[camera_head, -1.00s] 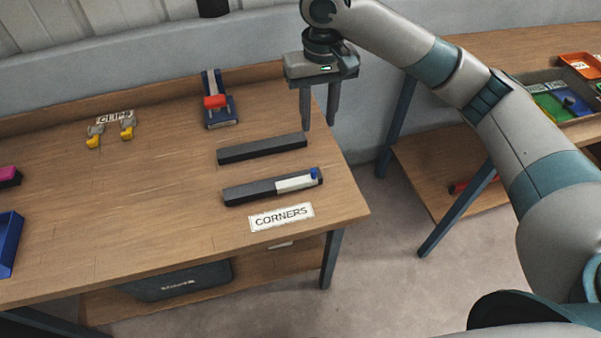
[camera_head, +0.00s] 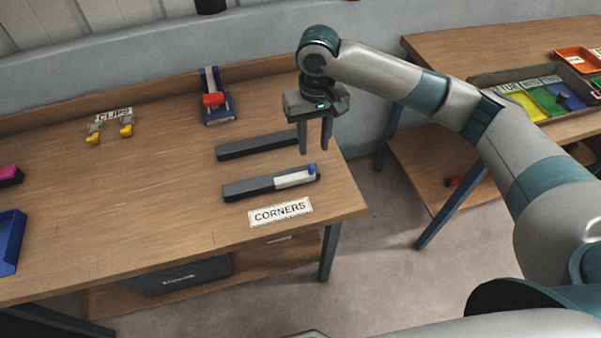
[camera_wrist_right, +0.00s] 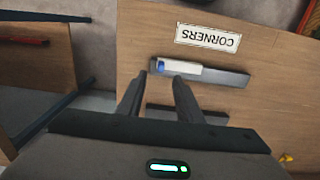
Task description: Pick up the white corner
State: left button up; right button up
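The white corner (camera_head: 294,180) has a blue end and lies at the right end of a dark bar-shaped holder (camera_head: 248,189), behind the CORNERS label (camera_head: 280,212). It also shows in the right wrist view (camera_wrist_right: 182,69), just beyond the fingertips. My right gripper (camera_head: 314,150) points down with its fingers apart and nothing between them. It hangs above the table's right end, over or slightly behind the white corner. In the right wrist view its fingertips (camera_wrist_right: 158,76) appear close to the corner, but I see no contact. My left gripper is not in view.
A second dark bar (camera_head: 257,146) lies behind the first. A blue and red device (camera_head: 217,100) and yellow-grey clips (camera_head: 126,131) stand farther back and left. A blue bin (camera_head: 9,240) is at far left. A second table with coloured trays (camera_head: 545,98) is at right.

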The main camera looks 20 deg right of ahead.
aim_at(312, 167)
jog(key=shift+f, duration=1.65)
jog(key=shift+f+p, duration=0.5)
jog(key=shift+p, duration=0.1)
notch_tip(312, 167, down, 3)
jog(key=shift+a+f+p, duration=0.1)
jog(key=shift+p, duration=0.45)
jog(key=shift+f, duration=0.5)
grip_shut()
